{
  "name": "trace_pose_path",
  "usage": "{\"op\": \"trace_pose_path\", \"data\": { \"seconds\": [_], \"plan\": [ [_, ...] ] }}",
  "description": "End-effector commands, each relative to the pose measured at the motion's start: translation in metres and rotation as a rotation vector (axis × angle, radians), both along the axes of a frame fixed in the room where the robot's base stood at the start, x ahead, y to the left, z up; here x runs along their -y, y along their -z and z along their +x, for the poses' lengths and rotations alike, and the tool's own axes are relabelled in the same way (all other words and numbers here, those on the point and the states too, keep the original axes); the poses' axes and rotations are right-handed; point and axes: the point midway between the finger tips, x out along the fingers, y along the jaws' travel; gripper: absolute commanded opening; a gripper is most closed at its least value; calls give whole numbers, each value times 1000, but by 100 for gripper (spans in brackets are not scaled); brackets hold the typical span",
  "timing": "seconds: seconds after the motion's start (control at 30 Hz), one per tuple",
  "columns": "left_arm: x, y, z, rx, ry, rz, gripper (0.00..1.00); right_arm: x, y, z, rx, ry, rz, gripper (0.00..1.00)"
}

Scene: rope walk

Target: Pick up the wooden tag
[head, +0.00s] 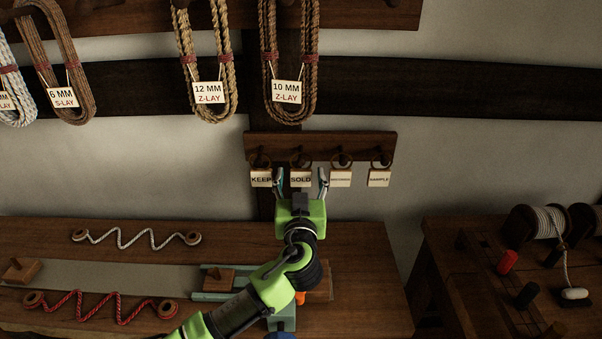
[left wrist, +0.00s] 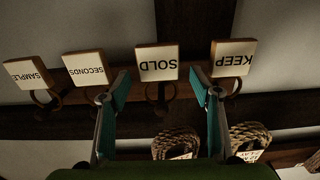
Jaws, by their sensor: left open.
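Several small wooden tags hang in a row from a wooden peg rail (head: 350,144) on the wall. They read KEEP (head: 261,178), SOLD (head: 301,178), SECONDS (head: 341,179) and SAMPLE (head: 379,179). My left gripper (head: 302,177) is open, its fingers on either side of the SOLD tag in the head view. In the left wrist view, where the tags show upside down, the SOLD tag (left wrist: 157,64) lies between the two fingertips (left wrist: 158,80), beyond them. The KEEP tag (left wrist: 234,55) is close to one fingertip. I cannot tell whether any finger touches a tag. My right gripper is not in view.
Rope coils with labels, such as 12 MM (head: 208,92) and 10 MM (head: 287,92), hang above the rail. A bench (head: 370,250) below holds cord on spools (head: 137,238). A second bench (head: 470,280) at the right holds a rope reel (head: 541,222).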

Motion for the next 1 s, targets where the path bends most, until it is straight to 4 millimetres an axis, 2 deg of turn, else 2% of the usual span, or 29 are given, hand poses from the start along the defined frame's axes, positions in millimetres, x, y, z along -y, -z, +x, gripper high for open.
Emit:
{"op": "trace_pose_path", "data": {
  "seconds": [0.1, 0.23, 0.53, 0.67, 1.0],
  "plan": [
    [1, -2, 14, 1, 0, 3, 58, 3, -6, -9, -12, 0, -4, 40],
    [1, -1, 24, 0, 0, 0, 58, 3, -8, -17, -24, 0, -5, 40],
    [1, 1, 26, -1, 1, -1, 58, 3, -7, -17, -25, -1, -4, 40],
    [1, 1, 26, 0, 1, -1, 24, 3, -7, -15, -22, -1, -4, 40],
    [1, 0, 26, 0, 1, -1, 22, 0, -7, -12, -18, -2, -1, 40]
  ]
}}
